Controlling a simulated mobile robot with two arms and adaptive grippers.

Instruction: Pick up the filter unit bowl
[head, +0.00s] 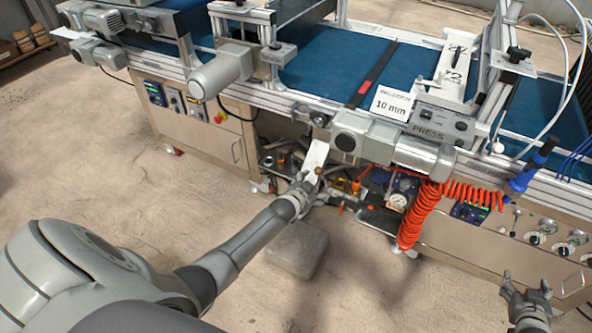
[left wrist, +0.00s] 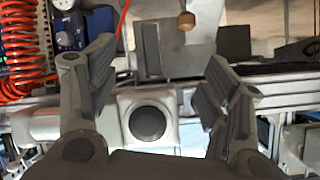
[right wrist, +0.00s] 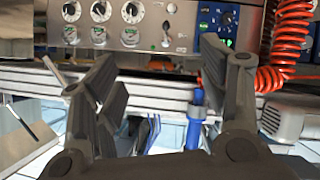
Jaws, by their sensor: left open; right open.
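I cannot make out the filter unit bowl with certainty. A blue-framed unit with a round white gauge (head: 399,196) sits under the machine's conveyor, right of my left gripper. It also shows in the left wrist view (left wrist: 66,22), at top left. My left gripper (head: 306,188) is open, reaching under the conveyor edge beside a pale upright plate (head: 316,155). In the left wrist view no object sits between its fingers (left wrist: 160,75). My right gripper (head: 527,287) is open and empty, low in front of the control panel with knobs (right wrist: 130,15).
A coiled red air hose (head: 420,215) hangs right of the gauge. A motor housing (head: 415,155) juts out above. A small brown ball-shaped knob (left wrist: 186,21) is near the left gripper. A grey block (head: 297,248) lies on the floor. The floor at left is clear.

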